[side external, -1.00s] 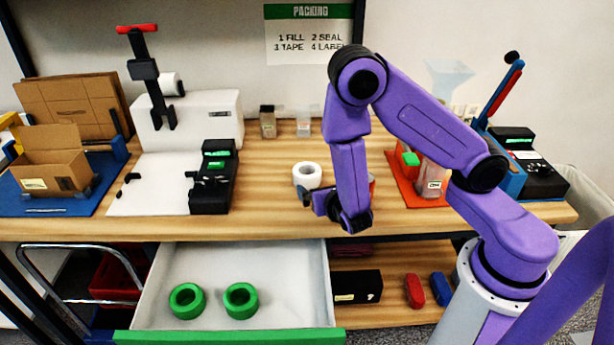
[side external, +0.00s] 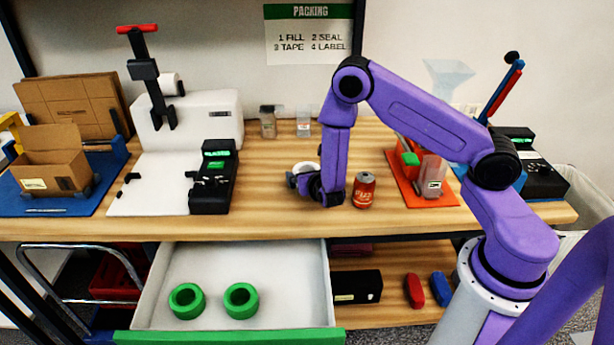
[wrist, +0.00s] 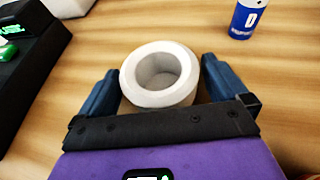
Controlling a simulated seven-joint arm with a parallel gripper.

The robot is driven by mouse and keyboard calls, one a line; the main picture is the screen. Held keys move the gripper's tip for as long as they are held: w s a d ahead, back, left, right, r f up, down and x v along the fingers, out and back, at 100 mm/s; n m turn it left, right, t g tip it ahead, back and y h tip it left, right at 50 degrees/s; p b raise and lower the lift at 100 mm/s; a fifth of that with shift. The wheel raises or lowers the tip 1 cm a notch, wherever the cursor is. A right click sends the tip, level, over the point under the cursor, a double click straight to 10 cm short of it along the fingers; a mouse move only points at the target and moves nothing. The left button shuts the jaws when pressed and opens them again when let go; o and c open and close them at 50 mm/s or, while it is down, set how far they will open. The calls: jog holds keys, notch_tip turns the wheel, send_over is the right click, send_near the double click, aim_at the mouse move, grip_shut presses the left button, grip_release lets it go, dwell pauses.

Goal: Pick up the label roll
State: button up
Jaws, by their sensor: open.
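The white label roll (wrist: 158,76) lies on the wooden bench with its round hole facing up in the wrist view. My gripper (wrist: 150,85) is open, with one blue finger on each side of the roll. Small gaps seem to show between the fingers and the roll; I cannot tell whether either touches it. In the side view my gripper (side external: 305,180) is low over the bench and hides much of the label roll (side external: 292,180), whose left edge shows.
An orange-red can (side external: 364,190) stands just right of my gripper. A black device (side external: 213,180) stands to the left, with bare bench between. A blue and white can (wrist: 248,18) is beyond the roll in the wrist view. An open drawer (side external: 215,262) holds two green rings.

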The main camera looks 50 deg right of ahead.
jog(key=shift+x, duration=0.85)
jog(key=c, duration=0.9)
jog(key=shift+r, duration=0.15)
jog(key=shift+r, duration=0.8)
jog(key=s+a+r, duration=0.1)
jog(key=s+r, duration=1)
jog(key=s, duration=0.3)
jog(key=shift+a, duration=0.4)
